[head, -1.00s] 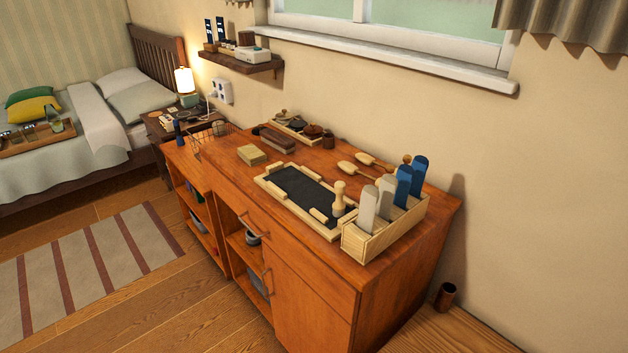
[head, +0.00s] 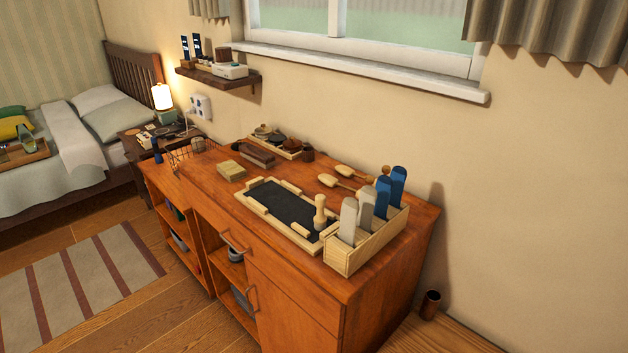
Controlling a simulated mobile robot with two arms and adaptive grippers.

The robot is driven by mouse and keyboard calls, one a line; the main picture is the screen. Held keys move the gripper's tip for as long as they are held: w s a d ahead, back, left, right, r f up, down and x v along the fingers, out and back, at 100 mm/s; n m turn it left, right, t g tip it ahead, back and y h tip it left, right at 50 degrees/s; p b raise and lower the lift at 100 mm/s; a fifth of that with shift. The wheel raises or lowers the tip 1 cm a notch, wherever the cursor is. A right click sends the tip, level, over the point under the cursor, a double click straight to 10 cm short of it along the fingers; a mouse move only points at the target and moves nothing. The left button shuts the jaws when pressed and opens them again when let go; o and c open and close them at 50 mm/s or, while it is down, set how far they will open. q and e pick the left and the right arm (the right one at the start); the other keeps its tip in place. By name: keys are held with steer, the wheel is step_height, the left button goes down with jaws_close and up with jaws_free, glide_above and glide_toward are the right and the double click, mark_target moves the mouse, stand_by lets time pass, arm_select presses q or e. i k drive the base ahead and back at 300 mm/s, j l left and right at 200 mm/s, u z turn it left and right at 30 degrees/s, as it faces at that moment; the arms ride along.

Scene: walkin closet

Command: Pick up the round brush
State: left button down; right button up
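No brush can be named as round with certainty from here. An upright pale wooden piece with a rounded knob top (head: 320,212) stands at the right end of the dark-floored wooden tray (head: 241,198). Two wooden long-handled pieces with rounded heads, one of them here (head: 344,171), lie behind the tray; they may be brushes. A brown oblong block (head: 257,156), perhaps a brush, lies farther left. All are on the orange-brown wooden cabinet (head: 295,285). Neither of my grippers is in view.
A wooden box (head: 362,252) holding upright grey and blue pieces stands at the cabinet's right end. A tan block (head: 231,170), a small tray of dark items (head: 278,146) and a wire basket (head: 190,152) stand farther left. A dark cup (head: 430,305) is on the floor at right.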

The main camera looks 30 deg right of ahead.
mark_target(320, 220)
steer(key=i+j+z, duration=0.1)
steer(key=z, duration=0.4)
steer(key=i+j+z, duration=0.1)
steer(key=z, duration=0.35)
steer(key=i+j+z, duration=0.1)
steer(key=z, duration=0.4)
steer(key=j, duration=0.1)
